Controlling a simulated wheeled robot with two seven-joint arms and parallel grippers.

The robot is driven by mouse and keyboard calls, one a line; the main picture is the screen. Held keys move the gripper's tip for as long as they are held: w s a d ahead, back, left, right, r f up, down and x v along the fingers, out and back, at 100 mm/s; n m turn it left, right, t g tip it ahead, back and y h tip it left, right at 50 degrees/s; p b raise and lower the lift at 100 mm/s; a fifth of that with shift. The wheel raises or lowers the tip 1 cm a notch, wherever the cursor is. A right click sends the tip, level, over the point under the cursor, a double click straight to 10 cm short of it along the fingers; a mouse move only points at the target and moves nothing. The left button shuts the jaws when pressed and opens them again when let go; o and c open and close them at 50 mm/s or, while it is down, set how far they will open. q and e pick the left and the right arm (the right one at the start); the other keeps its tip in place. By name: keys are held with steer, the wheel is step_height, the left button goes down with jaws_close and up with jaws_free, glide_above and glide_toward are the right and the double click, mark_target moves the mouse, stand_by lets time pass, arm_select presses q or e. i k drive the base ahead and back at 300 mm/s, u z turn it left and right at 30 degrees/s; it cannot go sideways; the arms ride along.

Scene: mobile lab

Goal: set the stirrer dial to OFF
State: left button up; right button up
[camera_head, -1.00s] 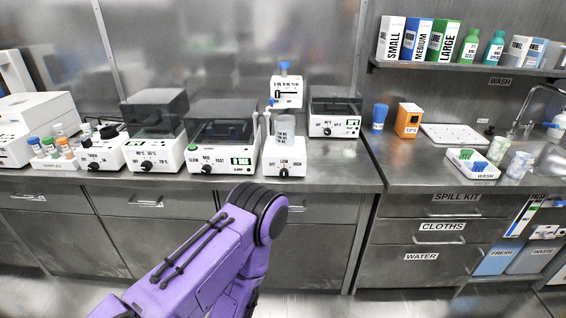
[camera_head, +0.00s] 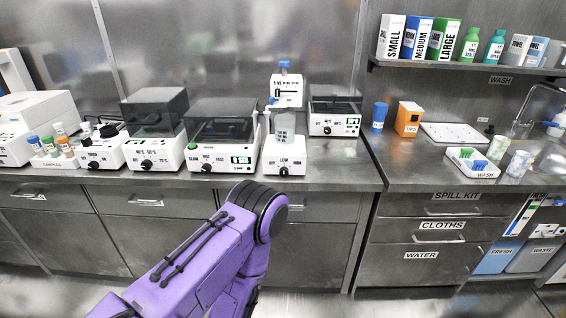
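The stirrer (camera_head: 270,158) is a white unit on the bench, with a beaker (camera_head: 284,128) on top. Its front carries a small black dial (camera_head: 284,171) below small labels, of which OFF, at the left, and LOW are the most legible. The pointer is too small to tell which label it faces. A purple link of my arm rises from the bottom left, in front of the drawers and below the stirrer. Neither gripper is in view.
A shaker (camera_head: 232,164) with its own dial stands close on the stirrer's left. A covered unit (camera_head: 334,124) stands behind right. Bare bench (camera_head: 345,172) lies right of the stirrer. A blue bottle (camera_head: 379,117) and an orange box (camera_head: 408,119) stand farther right.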

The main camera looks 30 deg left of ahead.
mark_target(284, 171)
steer(key=u, duration=1)
steer(key=i, duration=0.3)
steer(key=z, duration=0.1)
